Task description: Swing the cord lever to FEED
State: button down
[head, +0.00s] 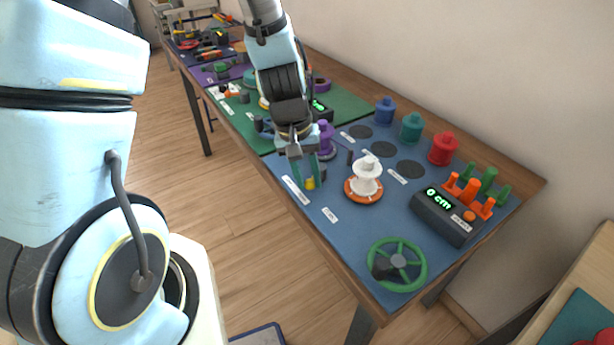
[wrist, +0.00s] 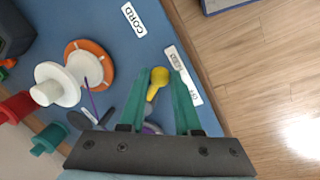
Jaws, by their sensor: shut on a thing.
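The cord lever has a yellow knob (head: 310,184) and stands near the front edge of the blue mat. In the wrist view the yellow knob (wrist: 158,78) sits between the green fingers of my gripper (wrist: 160,82). In the head view my gripper (head: 306,182) reaches down over the lever, shut on it. A white label strip (wrist: 182,76) lies beside the lever, partly covered by a finger; its words are hard to read. The lever's base is mostly hidden by my gripper.
A white spool (head: 366,170) on an orange disc (head: 352,196) stands close by, with a purple cord at it in the wrist view. A green handwheel (head: 423,264), a counter box reading 0 cm (head: 437,220) and a red spool (head: 442,150) are further right.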

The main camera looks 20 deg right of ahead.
jog(key=c, duration=0.6)
grip_release()
jog(key=shift+c, duration=0.2)
jog(key=shift+r, duration=0.1)
notch_tip(320, 180, up, 10)
jog(key=a, duration=0.1)
jog(key=shift+w+a+r, duration=0.2)
jog(key=shift+w+a, duration=0.2)
